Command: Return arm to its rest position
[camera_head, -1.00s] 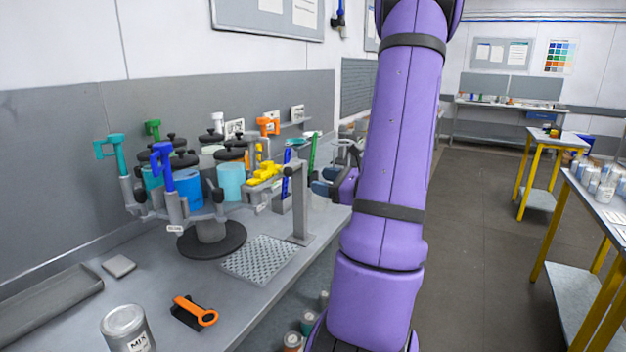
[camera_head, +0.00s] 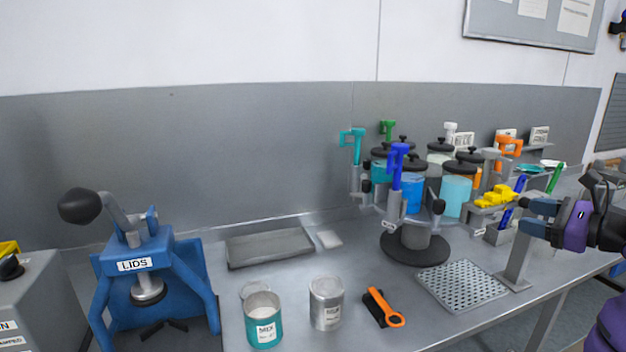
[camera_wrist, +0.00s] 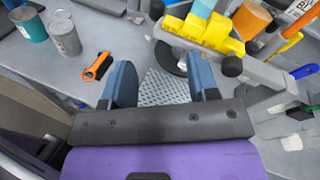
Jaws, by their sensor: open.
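My gripper (camera_head: 535,218) is at the right of the head view, by the right side of the drum rack, with its blue fingers pointing left. In the wrist view my gripper (camera_wrist: 160,82) shows two blue fingers spread apart with nothing between them. Beyond them lie the perforated plate (camera_wrist: 163,88) and the bench top. The purple forearm runs off the right edge of the head view, so most of my arm is hidden there.
The drum agitator carousel (camera_head: 415,245) stands on the bench with several coloured handles and pots. Yellow pieces (camera_head: 494,197) sit close to my gripper. A blue lid press (camera_head: 150,275), a teal mix can (camera_head: 262,318), a grey can (camera_head: 326,303) and an orange-handled tool (camera_head: 384,308) are further left.

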